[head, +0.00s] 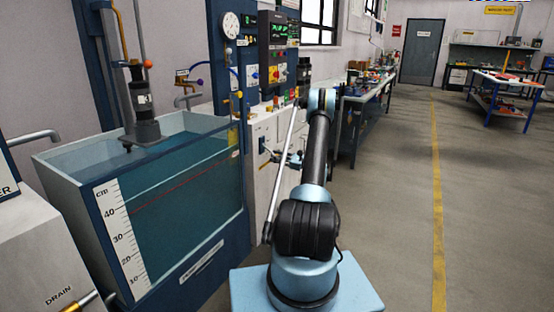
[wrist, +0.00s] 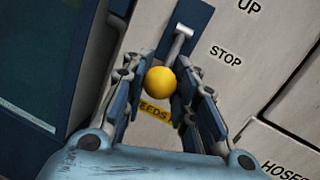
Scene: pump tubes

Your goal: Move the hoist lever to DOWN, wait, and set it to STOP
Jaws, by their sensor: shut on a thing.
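The hoist lever shows in the wrist view as a grey metal arm (wrist: 181,43) coming out of a dark blue slot plate (wrist: 190,18), with a yellow ball knob (wrist: 161,80) at its end. The words UP and STOP (wrist: 226,55) are printed on the pale panel right of it. The knob sits lower in the picture than STOP. No DOWN label can be read. My gripper (wrist: 168,84) has its two fingers on either side of the knob, shut on it.
A glass water tank (head: 180,190) with a centimetre scale stands left of my arm. A dark pump unit (head: 141,105) hangs above its water. A control panel (head: 277,45) is behind. A workbench (head: 370,95) runs along the wall.

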